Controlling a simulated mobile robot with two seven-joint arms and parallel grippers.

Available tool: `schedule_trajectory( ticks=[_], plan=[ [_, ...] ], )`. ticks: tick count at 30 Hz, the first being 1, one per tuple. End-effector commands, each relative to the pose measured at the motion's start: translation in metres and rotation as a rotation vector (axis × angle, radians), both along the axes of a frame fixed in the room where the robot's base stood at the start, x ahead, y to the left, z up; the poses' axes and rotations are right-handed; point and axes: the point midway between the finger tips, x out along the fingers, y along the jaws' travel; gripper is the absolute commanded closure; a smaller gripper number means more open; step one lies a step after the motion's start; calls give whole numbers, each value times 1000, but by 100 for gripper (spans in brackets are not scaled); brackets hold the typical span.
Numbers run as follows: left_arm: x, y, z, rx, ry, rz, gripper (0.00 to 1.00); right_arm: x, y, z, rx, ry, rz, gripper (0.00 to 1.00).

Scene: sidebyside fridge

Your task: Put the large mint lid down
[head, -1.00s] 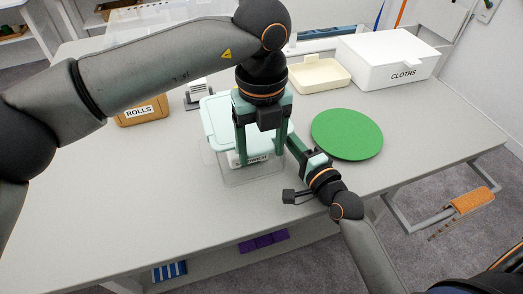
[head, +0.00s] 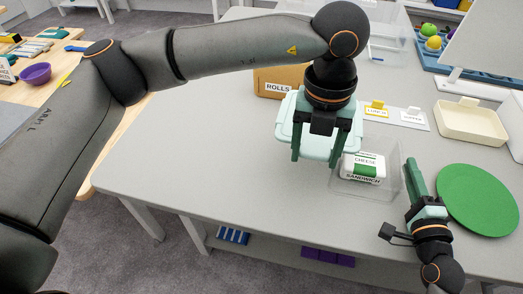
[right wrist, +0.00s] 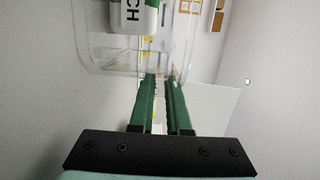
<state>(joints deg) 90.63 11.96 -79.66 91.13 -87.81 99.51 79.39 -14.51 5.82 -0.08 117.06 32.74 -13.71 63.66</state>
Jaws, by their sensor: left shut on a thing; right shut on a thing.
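The large mint lid (head: 287,130) is in my left gripper (head: 317,155), whose fingers are shut on it. It is held off the clear container, to its left and towards the rolls box; the height above the table is hard to judge. The clear container (head: 392,185) stands open on the table with white and green cheese and sandwich packs (head: 363,168) inside. My right gripper (head: 413,170) is shut on the container's right wall. The right wrist view shows its two fingers (right wrist: 160,85) at the clear wall (right wrist: 100,68).
A rolls box (head: 275,82) stands behind the lid. Lunch and supper cards (head: 400,117) and a cream tray (head: 470,122) are further back. A round green mat (head: 478,200) lies right of my right gripper. The table's left part (head: 190,140) is clear.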

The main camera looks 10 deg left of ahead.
Motion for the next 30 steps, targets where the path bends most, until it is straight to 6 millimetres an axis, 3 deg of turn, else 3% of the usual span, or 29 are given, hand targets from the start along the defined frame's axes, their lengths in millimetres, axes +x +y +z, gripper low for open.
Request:
schedule_trajectory(
  ticks=[1,6,12,16,24,30],
  plan=[
    [0,20,-2,-1,-1,4,98,-1,1,-8,-3,19,3,100],
    [-6,73,-7,3,-8,5,98,-1,1,-8,-3,19,3,100],
    [-16,111,-11,14,-19,6,98,-1,1,-8,-3,19,3,100],
    [-19,121,-17,19,-22,6,98,-1,1,-8,-3,19,3,100],
    [-20,123,-64,21,-20,5,98,-1,1,-8,-2,19,3,100],
    [-19,122,-80,20,-22,6,98,-1,1,-8,-2,19,3,100]
  ],
)
